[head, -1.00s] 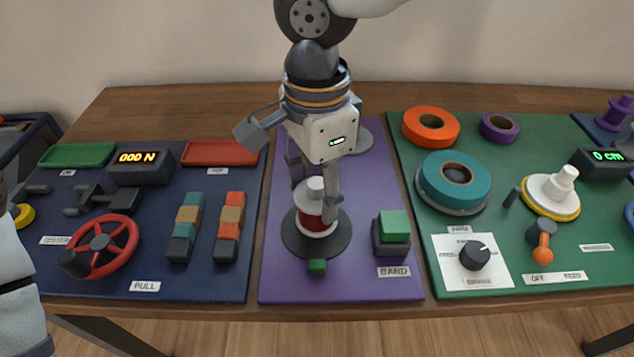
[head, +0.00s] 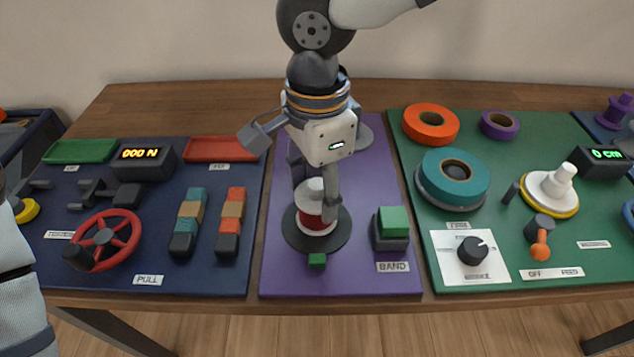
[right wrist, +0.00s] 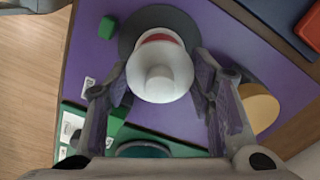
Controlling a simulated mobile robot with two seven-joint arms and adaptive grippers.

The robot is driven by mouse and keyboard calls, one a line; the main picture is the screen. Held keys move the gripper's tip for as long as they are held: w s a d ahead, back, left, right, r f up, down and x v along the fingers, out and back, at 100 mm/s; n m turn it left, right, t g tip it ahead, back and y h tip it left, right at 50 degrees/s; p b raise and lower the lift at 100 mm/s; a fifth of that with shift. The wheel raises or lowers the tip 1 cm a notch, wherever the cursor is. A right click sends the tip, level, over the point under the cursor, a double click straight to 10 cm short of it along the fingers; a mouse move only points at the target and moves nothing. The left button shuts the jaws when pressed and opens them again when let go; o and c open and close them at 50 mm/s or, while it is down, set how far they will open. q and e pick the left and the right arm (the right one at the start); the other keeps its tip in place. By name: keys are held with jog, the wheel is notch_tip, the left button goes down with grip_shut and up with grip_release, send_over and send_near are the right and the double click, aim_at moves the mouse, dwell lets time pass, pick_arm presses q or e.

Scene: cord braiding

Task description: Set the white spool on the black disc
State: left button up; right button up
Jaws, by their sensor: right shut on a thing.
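The white spool (head: 316,210), with a red band around its middle, stands roughly upright over the middle of the black disc (head: 291,236). In the right wrist view the white spool (right wrist: 160,72) hides much of the black disc (right wrist: 128,38). My right gripper (head: 316,202) is shut on the spool, pointing down from above. In the right wrist view its fingers (right wrist: 160,82) are on either side of the spool. I cannot tell whether the spool's underside touches the disc. My left arm shows at the left edge, but its gripper is out of view.
A green block (head: 394,222) on a dark base stands right of the disc, and a small green block (head: 317,261) lies at its front. The purple mat (head: 370,275) is clear between them. A teal roll (head: 455,178) stands further right. A red handwheel (head: 103,241) is at left.

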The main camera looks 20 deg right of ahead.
jog(key=shift+f, duration=0.15)
jog(key=shift+f, duration=0.25)
jog(key=o, duration=1.1)
jog(key=shift+r, duration=4)
